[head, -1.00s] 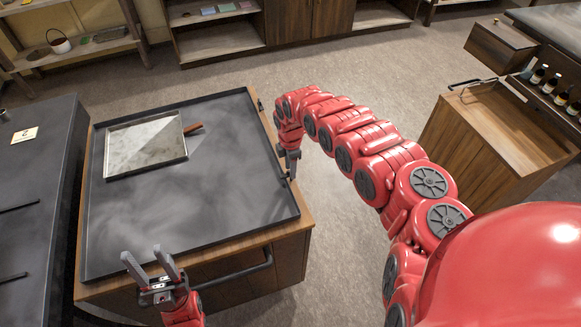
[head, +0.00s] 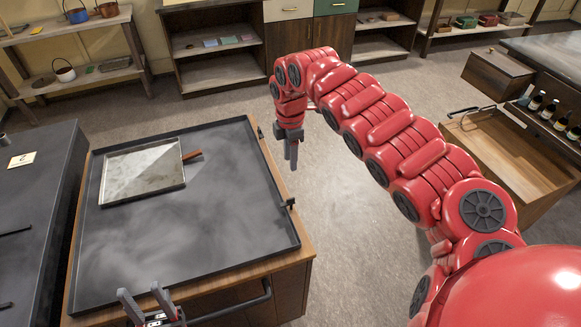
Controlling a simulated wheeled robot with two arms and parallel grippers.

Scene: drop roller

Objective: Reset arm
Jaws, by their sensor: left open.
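My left gripper (head: 142,303) is at the bottom left, over the near edge of the dark-topped table. Its two fingers stand apart with nothing between them. My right arm comes in from the right and reaches forward in a raised arch. My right gripper (head: 291,158) hangs pointing down just beyond the table's right edge, over the floor. Its fingers look close together from this side, and I cannot tell whether they are open. I see nothing held in it.
The table (head: 215,240) has a raised dark rim. A metal tray (head: 143,172) and a brown-handled tool (head: 193,155) lie at its far left. A wooden cabinet with an open drawer (head: 510,145) and bottles (head: 548,110) stands right. Shelves (head: 215,42) line the back. Floor between is clear.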

